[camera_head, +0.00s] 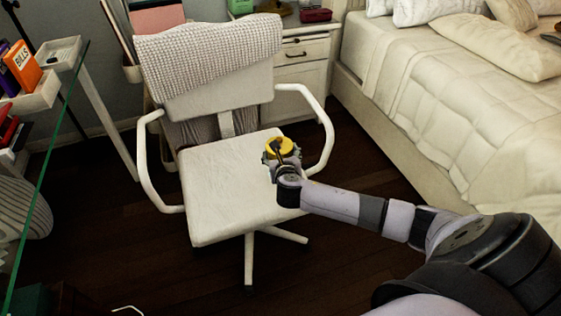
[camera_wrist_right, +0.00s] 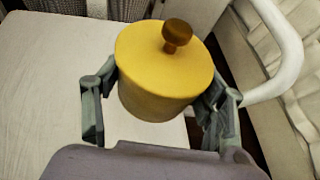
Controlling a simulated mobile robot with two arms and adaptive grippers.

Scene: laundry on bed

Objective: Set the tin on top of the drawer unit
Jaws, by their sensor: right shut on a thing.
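The tin is yellow with a brown knob on its lid. In the head view the tin (camera_head: 279,147) is in my right gripper (camera_head: 283,160), over the right part of the chair seat. In the right wrist view the tin (camera_wrist_right: 158,92) sits upright between the two fingers of my right gripper (camera_wrist_right: 160,100), which touch its sides. I cannot tell whether it is clear of the seat. The drawer unit (camera_head: 300,72) is white and stands behind the chair, beside the bed; the chair hides part of it. My left gripper is not in view.
The white chair (camera_head: 222,185) with armrests and a knitted blanket (camera_head: 208,50) stands in front of the drawer unit. A red item (camera_head: 316,15) and a green item (camera_head: 240,6) are at the unit's top. The bed (camera_head: 440,90) is on the right, a glass-edged desk on the left.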

